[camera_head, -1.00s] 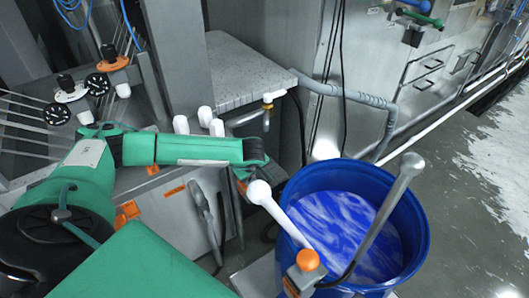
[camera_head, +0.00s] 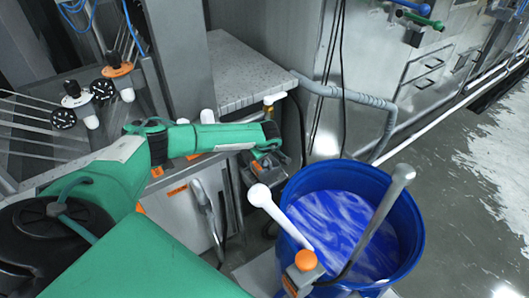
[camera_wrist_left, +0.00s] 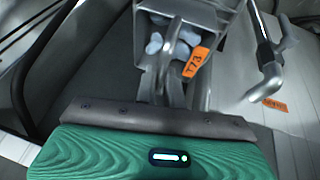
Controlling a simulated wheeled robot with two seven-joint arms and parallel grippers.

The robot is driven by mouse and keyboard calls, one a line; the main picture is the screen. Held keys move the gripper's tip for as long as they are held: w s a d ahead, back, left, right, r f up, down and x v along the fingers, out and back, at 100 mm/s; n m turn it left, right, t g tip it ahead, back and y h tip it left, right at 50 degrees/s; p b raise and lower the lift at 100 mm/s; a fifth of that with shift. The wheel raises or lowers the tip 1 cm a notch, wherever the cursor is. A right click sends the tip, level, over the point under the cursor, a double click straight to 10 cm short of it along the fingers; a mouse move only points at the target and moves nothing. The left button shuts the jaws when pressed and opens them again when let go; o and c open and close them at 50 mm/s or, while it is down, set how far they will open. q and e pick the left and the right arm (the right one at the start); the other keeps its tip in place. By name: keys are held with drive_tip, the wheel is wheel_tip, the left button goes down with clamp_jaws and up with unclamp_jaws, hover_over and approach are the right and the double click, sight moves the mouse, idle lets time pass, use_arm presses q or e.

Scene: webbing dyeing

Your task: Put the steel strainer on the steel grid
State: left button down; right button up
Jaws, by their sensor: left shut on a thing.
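My left gripper (camera_head: 262,160) is at the end of the green arm, beside the left rim of the blue barrel. In the left wrist view its jaws (camera_wrist_left: 182,92) are shut on a narrow grey part, which seems to be the handle of the steel strainer (camera_wrist_left: 205,14). The strainer looks like a grey metal, box-like piece with pale lumps near it and an orange tag marked T73. In the head view it is small, dark and partly hidden under the gripper. I cannot pick out the steel grid for certain. My right gripper is not in view.
The blue barrel (camera_head: 418,245) holds blue liquid; two rods with knobbed ends rise across it. A speckled counter (camera_head: 245,70) stands behind the gripper. Thin metal rods (camera_head: 35,125) and orange-capped fittings are at the left. The wet floor at right is clear.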

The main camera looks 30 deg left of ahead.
use_arm(q)
drive_tip(key=shift+f, duration=0.1)
drive_tip(key=c, duration=1.5)
unclamp_jaws()
drive_tip(key=b+v, duration=0.3)
drive_tip(key=v, duration=0.9)
drive_tip(key=shift+b, duration=0.4)
